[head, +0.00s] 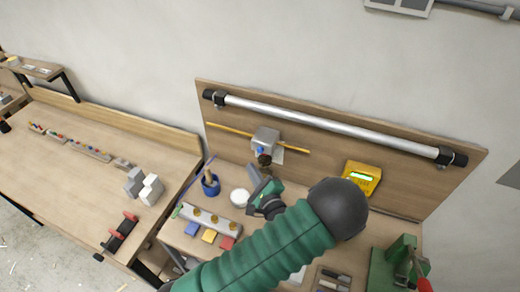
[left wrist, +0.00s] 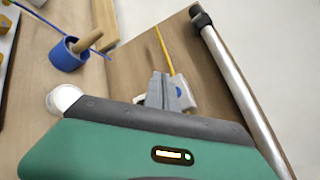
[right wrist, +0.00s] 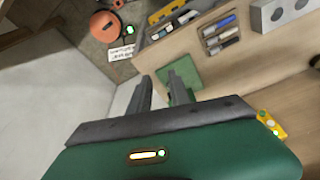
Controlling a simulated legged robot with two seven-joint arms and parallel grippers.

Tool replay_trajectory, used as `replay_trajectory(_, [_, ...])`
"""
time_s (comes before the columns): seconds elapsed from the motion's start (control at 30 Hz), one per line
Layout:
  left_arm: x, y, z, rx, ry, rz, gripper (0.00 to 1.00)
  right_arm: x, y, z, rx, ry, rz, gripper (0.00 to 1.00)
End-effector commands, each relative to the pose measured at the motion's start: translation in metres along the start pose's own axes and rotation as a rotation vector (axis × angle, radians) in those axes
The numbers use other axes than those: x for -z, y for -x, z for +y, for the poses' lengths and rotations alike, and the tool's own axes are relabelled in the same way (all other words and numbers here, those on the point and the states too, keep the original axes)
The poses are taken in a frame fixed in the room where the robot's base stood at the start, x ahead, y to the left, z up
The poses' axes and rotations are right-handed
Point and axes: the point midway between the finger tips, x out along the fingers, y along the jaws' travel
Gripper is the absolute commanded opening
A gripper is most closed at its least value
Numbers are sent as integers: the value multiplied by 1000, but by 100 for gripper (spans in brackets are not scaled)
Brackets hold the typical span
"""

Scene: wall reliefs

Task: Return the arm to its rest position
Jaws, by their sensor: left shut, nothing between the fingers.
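My left arm, with its green sleeve, reaches up across the workbench in the head view. My left gripper (head: 254,174) is shut and empty, above the bench near a white round item (head: 240,198) and below a grey box (head: 265,139) on the back panel. In the left wrist view its fingers (left wrist: 165,88) are together, overlapping the grey box in the picture. My right gripper (right wrist: 165,90) shows only in the right wrist view. Its two fingers stand apart with nothing seen between them.
A blue cup (head: 211,186) holding a wooden-handled tool and a block with brass knobs (head: 210,220) stand left of the gripper. A yellow device (head: 361,178) and a long metal tube (head: 330,125) are at the panel. A green machine (head: 396,265) stands at lower right.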

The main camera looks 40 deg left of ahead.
Motion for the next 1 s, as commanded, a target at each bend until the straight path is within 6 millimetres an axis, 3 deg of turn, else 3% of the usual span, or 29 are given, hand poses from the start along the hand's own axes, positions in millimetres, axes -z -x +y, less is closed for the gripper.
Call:
replay_trajectory(0.57, [-2,4,4,-5,11,7,0,0,1,0,0,0,0,24])
replay_trajectory(0.67, [19,5,14,-62,125,91,0,-2,-8,0,0,0,0,24])
replay_trajectory(0.77, [65,17,29,-216,384,281,0,-6,-25,0,0,0,0,24])
replay_trajectory(0.9, [126,69,39,-572,789,555,0,-12,-52,0,0,0,0,24])
replay_trajectory(1.0, [143,118,43,-857,979,661,0,-17,-70,0,0,0,0,24])
